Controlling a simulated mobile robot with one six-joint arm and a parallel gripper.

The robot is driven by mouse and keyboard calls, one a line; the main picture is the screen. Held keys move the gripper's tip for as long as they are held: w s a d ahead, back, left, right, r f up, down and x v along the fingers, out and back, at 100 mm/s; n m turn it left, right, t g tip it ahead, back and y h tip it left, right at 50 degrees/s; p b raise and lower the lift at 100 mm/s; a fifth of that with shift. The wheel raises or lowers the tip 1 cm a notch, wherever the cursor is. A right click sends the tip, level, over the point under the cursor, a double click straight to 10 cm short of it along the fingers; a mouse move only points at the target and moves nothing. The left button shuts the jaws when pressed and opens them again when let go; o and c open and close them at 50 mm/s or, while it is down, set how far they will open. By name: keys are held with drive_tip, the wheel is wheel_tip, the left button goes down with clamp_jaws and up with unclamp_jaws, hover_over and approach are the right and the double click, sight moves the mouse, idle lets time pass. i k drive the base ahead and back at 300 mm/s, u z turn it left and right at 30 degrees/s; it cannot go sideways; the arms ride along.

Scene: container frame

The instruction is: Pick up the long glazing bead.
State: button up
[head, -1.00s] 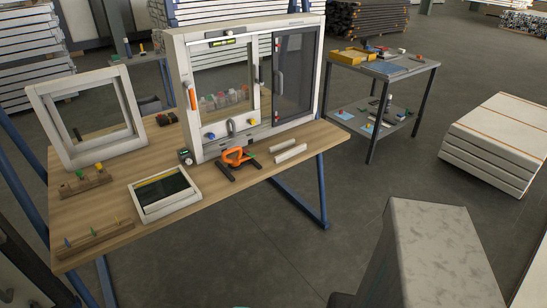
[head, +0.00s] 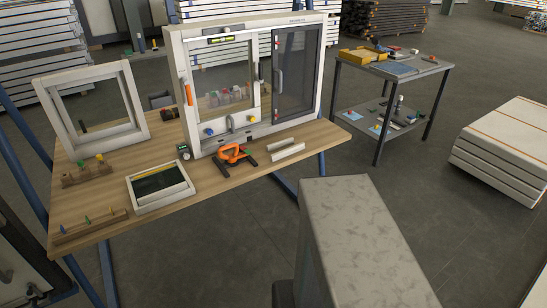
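Two pale strips lie side by side on the wooden workbench, to the right of an orange-handled suction lifter and in front of the upright window. The front strip (head: 288,152) looks the longer, so I take it as the long glazing bead. The other strip (head: 281,143) lies just behind it and looks shorter. Both lie flat, apart from each other, near the right part of the bench's front edge. My gripper is not in view, and nothing is seen touching either strip.
The bench (head: 215,180) also carries the window (head: 240,130), the orange lifter (head: 233,154), a small glazed frame (head: 160,188) and peg racks (head: 88,227). A side table (head: 392,68) stands right. A large grey block (head: 365,235) fills the foreground; I cannot tell whether it is mine.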

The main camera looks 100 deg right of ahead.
sight(300, 146)
drive_tip(key=u, duration=0.75)
drive_tip(key=k, duration=1.75)
drive_tip(key=z, duration=0.45)
drive_tip(key=i, duration=0.7)
drive_tip(key=u, duration=0.1)
